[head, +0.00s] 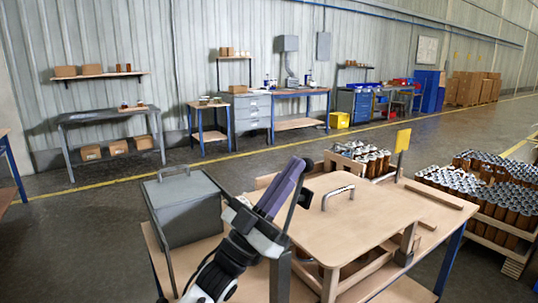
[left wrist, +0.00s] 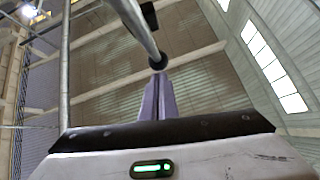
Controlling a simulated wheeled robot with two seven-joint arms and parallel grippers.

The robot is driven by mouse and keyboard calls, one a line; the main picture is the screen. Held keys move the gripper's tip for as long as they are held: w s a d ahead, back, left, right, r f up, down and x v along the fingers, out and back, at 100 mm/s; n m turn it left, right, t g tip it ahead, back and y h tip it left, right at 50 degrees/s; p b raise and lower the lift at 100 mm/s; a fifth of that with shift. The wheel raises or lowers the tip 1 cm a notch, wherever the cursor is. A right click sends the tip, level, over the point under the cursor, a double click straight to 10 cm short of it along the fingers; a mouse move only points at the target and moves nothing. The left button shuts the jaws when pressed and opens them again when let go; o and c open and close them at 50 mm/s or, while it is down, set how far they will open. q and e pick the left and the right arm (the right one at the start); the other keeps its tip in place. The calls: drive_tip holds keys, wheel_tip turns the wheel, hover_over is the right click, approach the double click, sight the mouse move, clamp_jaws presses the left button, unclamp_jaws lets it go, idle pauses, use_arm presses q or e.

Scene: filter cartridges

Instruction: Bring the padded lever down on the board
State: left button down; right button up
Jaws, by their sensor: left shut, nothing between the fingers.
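The wooden board (head: 375,205) with a metal handle lies on a wooden frame on the bench. A dark, thin lever (head: 292,212) stands raised and tilted at the board's left edge, above a grey post. In the left wrist view a grey bar (left wrist: 136,28) with a dark block and a round black end, apparently this lever, crosses above my fingers. My left gripper (head: 297,168) is shut and empty, its purple fingers pointing up beside the lever. The fingertips show in the left wrist view (left wrist: 158,78) close to the black end; I cannot tell whether they touch. My right gripper is out of view.
A grey box (head: 188,208) with a handle stands left of my arm on the bench. A yellow plate (head: 403,140) rises behind the board. Crates of cartridges (head: 483,190) stand to the right and behind. Open floor lies beyond the bench.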

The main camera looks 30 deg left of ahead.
sight(304, 172)
use_arm(q)
drive_tip(key=w+p, duration=0.1)
drive_tip(key=d+g+p, duration=0.1)
drive_tip(key=w+g+p, duration=0.1)
drive_tip(key=shift+w+d+f+y, duration=0.15)
drive_tip(key=shift+w+f+y, duration=0.15)
drive_tip(key=shift+w+f, duration=0.05)
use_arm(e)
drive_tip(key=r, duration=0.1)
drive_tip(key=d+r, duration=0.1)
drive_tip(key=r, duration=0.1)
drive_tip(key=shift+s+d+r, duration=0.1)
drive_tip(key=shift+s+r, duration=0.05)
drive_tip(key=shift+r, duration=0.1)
